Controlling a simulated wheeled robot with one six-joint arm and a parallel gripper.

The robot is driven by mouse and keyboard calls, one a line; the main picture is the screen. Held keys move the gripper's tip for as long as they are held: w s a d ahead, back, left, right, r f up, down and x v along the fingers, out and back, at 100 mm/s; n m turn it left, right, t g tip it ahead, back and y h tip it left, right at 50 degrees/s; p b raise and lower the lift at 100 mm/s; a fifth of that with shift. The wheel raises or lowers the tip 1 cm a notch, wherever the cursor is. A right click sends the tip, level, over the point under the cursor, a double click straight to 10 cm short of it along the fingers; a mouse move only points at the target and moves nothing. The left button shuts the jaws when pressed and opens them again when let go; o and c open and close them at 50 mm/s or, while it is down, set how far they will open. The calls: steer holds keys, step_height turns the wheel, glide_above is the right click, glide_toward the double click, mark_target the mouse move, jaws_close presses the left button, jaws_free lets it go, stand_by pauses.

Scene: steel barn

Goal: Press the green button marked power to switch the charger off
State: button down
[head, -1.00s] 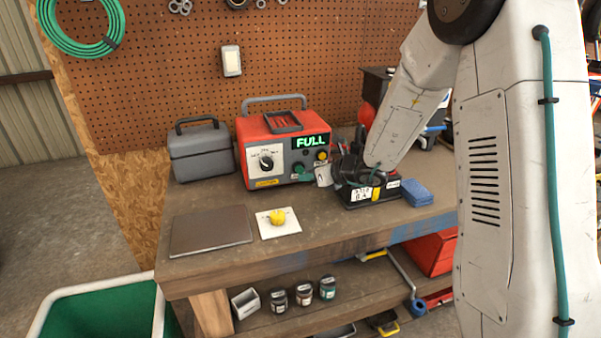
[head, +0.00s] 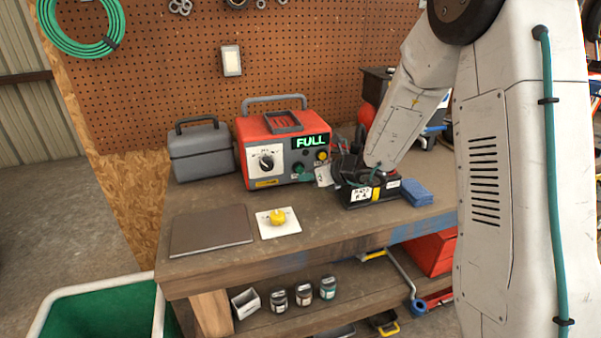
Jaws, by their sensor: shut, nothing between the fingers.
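The red charger (head: 285,147) stands on the bench with its handle up. Its display (head: 311,142) glows green with the word FULL. A green button (head: 299,168) is low on its front, right of the black dial (head: 267,162). A yellow button (head: 322,155) is above and to the right; lettering beside the buttons is too small to read. My dark gripper (head: 342,168) is shut and empty, just right of the charger's front and apart from the green button. Its fingertips are hard to make out against the dark things behind.
A black box with labels (head: 385,190) and a blue sponge (head: 417,192) lie by my gripper. A white card with a yellow knob (head: 278,218), a flat brown plate (head: 211,230) and a grey case (head: 201,150) are to the left. The front middle of the bench is clear.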

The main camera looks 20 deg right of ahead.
steer(key=shift+w, duration=0.1)
steer(key=shift+w, duration=0.35)
steer(key=shift+w, duration=0.75)
stand_by(0.7)
steer(key=shift+s, duration=1.2)
steer(key=shift+s, duration=0.1)
steer(key=shift+s, duration=2.9)
